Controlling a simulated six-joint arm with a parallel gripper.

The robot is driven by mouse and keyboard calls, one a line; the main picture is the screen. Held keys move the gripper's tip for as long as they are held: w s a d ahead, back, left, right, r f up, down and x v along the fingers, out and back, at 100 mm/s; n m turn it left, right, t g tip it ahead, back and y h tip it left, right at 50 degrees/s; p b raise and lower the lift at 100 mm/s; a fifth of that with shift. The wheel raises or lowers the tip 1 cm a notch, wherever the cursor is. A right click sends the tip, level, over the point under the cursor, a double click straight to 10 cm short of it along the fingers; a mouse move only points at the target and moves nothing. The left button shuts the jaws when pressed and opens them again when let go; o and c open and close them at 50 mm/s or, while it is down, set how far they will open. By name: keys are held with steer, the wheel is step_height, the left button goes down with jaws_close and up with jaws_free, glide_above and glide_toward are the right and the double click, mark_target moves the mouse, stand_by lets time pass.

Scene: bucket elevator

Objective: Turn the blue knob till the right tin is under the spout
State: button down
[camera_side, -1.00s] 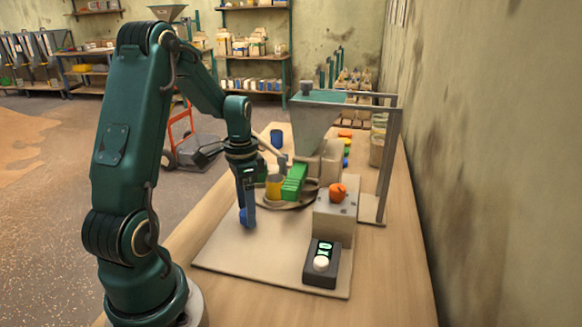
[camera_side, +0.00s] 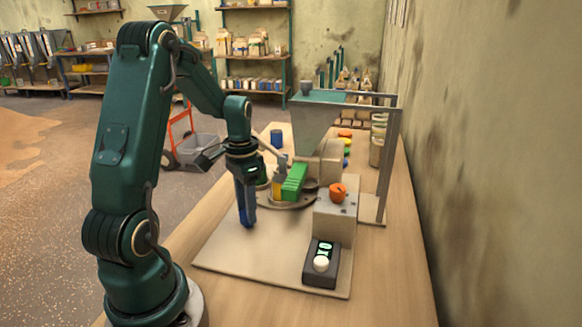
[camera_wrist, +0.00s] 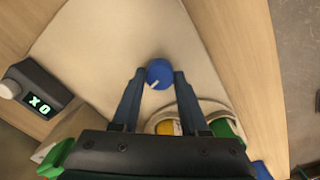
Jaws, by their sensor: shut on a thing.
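The blue knob (camera_wrist: 159,73) lies between my fingertips in the wrist view, with a white mark on it toward the lower left. My gripper (camera_wrist: 160,76) points down and is shut on the knob; it also shows in the side view (camera_side: 246,215), where the fingers hide most of the knob. A yellow tin (camera_wrist: 167,128) and a green tin (camera_wrist: 222,129) sit on the round turntable (camera_side: 290,206), partly hidden by my gripper. The spout is under the grey-green hopper (camera_side: 318,125); which tin is below it cannot be told.
A dark box with a small display (camera_side: 322,262) and a white button stands at the front of the base board. An orange knob (camera_side: 337,192) sits on a grey block. A metal frame (camera_side: 391,160) holds the hopper. A blue tin (camera_side: 276,139) stands farther back.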

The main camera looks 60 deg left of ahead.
steer(key=n, duration=0.4)
steer(key=shift+n, duration=0.3)
steer(key=n, duration=0.3)
steer(key=shift+n, duration=0.4)
steer(key=n, duration=0.3)
steer(key=shift+n, duration=2)
steer(key=shift+c, duration=2.1)
jaws_free()
steer(key=shift+r, duration=2.6)
